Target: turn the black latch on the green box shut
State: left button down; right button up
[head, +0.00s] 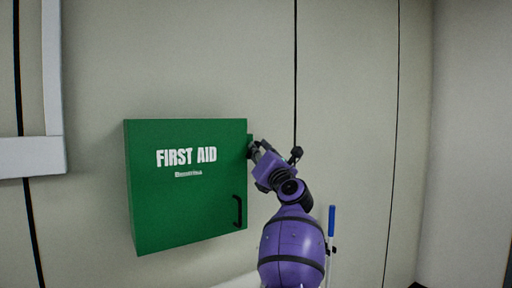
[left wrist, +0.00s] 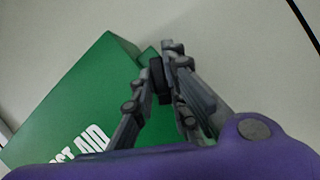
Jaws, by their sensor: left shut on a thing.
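The green box (head: 185,205) with "FIRST AID" on its front hangs on the wall, and its door looks closed. It also shows in the left wrist view (left wrist: 75,95). My left gripper (head: 255,148) is at the box's upper right edge. In the left wrist view its fingers (left wrist: 168,72) are closed around the black latch (left wrist: 157,76) beside the green side of the box. In the head view the latch is mostly hidden by the fingers, so its exact angle is hard to tell. My right gripper is not in view.
A black handle (head: 238,211) sticks out low on the right of the box's front. A thin pole with a blue top (head: 332,220) stands right of my arm. A white frame (head: 52,100) is on the wall at far left. The wall right of the box is bare.

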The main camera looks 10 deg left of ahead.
pick_arm(q)
jog(key=c, duration=1.8)
grip_release()
jog(key=shift+o, duration=0.2)
jog(key=v, duration=1.2)
